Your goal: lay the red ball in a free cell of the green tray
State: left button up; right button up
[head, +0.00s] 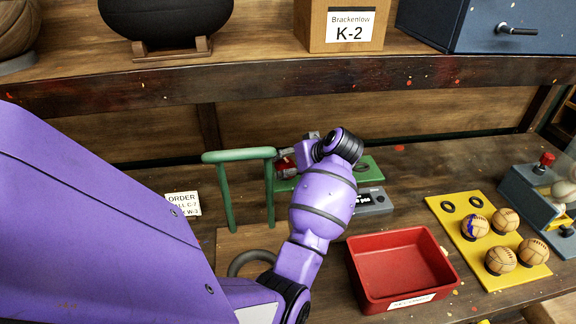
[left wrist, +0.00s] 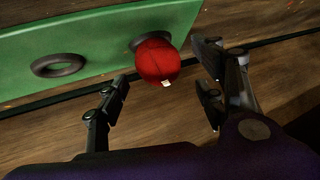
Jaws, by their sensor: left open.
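The green tray (left wrist: 90,40) lies on the bench and shows in the head view (head: 369,168), partly behind my left arm. In the left wrist view one cell ring (left wrist: 58,66) is empty. The red ball (left wrist: 157,62) overlaps the other visible ring (left wrist: 150,38); it appears to sit at that cell. My left gripper (left wrist: 163,76) is open, its fingers on either side of the ball with gaps visible. In the head view the gripper (head: 296,157) is mostly hidden by its wrist, and a bit of the red ball (head: 285,164) shows beside it. My right gripper is not in view.
A green frame (head: 238,155) stands just left of my gripper. A red bin (head: 402,236) and a yellow tray (head: 447,216) with several brown balls lie to the right. A grey device (head: 374,202) is near the green tray. A shelf edge (head: 300,80) runs above.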

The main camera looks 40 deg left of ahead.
pick_arm(q)
jog(key=v, duration=0.9)
jog(key=shift+p, duration=0.35)
